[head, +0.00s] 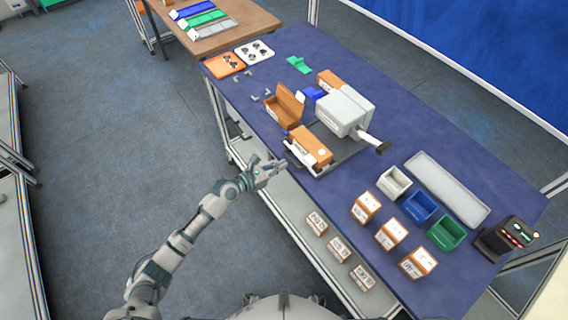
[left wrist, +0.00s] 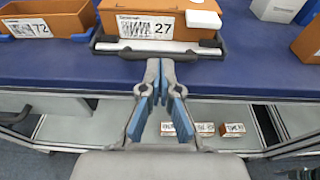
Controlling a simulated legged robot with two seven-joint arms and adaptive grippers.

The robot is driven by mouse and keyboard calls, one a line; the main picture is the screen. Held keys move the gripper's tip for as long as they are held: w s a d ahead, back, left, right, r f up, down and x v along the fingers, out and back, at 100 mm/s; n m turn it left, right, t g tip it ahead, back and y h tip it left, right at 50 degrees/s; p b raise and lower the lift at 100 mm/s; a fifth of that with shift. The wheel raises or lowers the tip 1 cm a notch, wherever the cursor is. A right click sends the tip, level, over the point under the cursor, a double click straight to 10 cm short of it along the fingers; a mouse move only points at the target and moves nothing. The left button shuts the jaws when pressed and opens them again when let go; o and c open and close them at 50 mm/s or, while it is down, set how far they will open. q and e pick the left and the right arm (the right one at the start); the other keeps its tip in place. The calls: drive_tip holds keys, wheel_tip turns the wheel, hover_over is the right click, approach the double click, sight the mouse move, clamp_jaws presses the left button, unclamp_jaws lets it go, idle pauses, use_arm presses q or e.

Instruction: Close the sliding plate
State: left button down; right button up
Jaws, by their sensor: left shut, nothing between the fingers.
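The sliding plate is a flat grey plate with a dark front edge (head: 297,159), set out at the near edge of the blue table; its light front strip and dark handle show in the left wrist view (left wrist: 158,46). An orange box (head: 311,146) with a label reading 27 (left wrist: 147,26) sits on it. The white machine (head: 345,112) stands behind the box. My left gripper (head: 282,166) is shut and empty, just in front of the plate's handle; in the left wrist view its fingertips (left wrist: 160,66) point at the handle. Contact cannot be told. My right gripper is not in view.
An open orange box (head: 285,106) stands left of the plate. White, blue (head: 420,206) and green (head: 447,232) bins, several small boxes (head: 391,234) and a scanner unit (head: 507,237) stand to the right. More boxes (head: 338,248) lie on the lower shelf. Floor is clear at left.

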use_arm(q)
drive_tip(key=shift+w+d+f, duration=0.2)
drive_tip(key=shift+w+d, duration=0.2)
drive_tip(key=shift+w, duration=0.15)
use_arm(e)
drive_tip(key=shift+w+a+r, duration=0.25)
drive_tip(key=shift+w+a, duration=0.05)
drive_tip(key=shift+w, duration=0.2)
